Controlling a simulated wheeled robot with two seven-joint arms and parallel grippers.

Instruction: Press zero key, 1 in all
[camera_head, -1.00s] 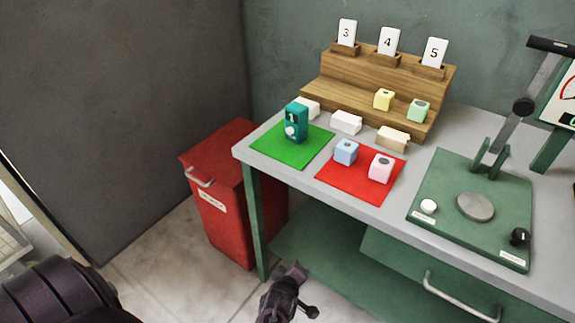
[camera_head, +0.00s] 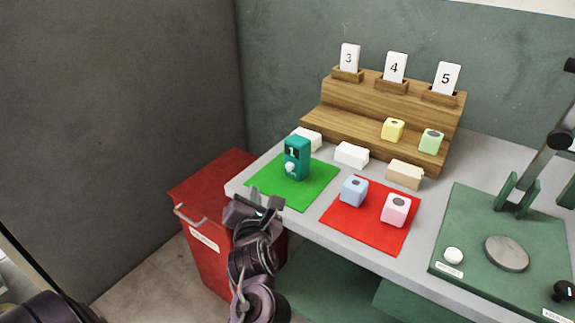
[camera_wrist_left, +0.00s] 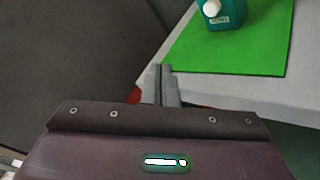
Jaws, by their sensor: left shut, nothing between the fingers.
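My left gripper (camera_head: 262,199) is shut and empty, just off the front left corner of the grey table. Its closed fingers (camera_wrist_left: 160,82) show in the left wrist view against the table edge. A teal device (camera_head: 297,158) with a small display and a round white button (camera_head: 291,168) stands upright on the green mat (camera_head: 321,182), beyond my fingers. The wrist view shows its lower part with the white button (camera_wrist_left: 211,8) and a small label below. Another round white button (camera_head: 453,256) sits on the green press base (camera_head: 470,215). Both labels are too small to read surely. My right gripper is out of view.
A red mat (camera_head: 374,235) holds a blue block (camera_head: 354,191) and a pink block (camera_head: 396,210). White blocks and a stepped wooden rack (camera_head: 335,108) with numbered cards stand behind. A red bin (camera_head: 205,205) stands left of the table.

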